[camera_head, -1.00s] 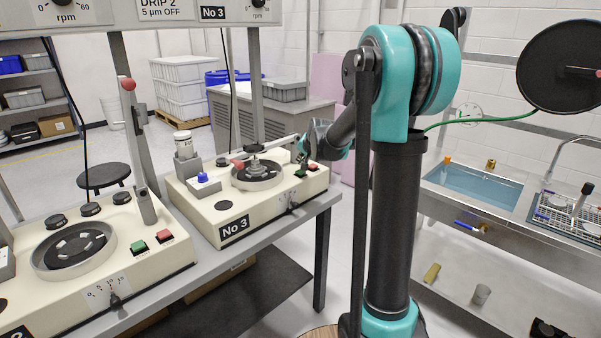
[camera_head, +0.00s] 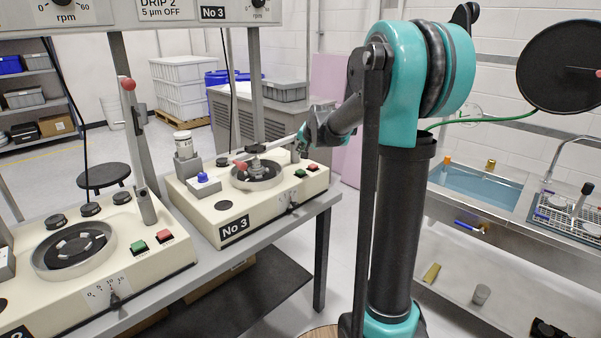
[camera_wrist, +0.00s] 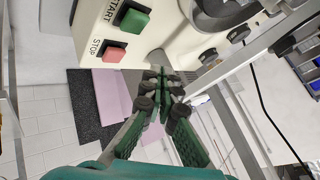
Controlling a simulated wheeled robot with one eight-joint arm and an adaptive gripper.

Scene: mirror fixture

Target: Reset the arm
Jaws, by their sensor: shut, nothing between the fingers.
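My gripper (camera_wrist: 162,88) shows in the wrist view with its two dark fingertips together and nothing between them. In the head view my teal and black arm stands right of the bench and reaches left toward the No 3 machine (camera_head: 262,212). The fingertips are hard to make out there, behind my own wrist.
A lever arm with a red knob (camera_head: 240,166) lies over the No 3 turntable. A second machine (camera_head: 150,262) stands at the front left of the bench. A sink (camera_head: 480,185) is at the right. Open floor (camera_head: 335,270) lies between bench and sink.

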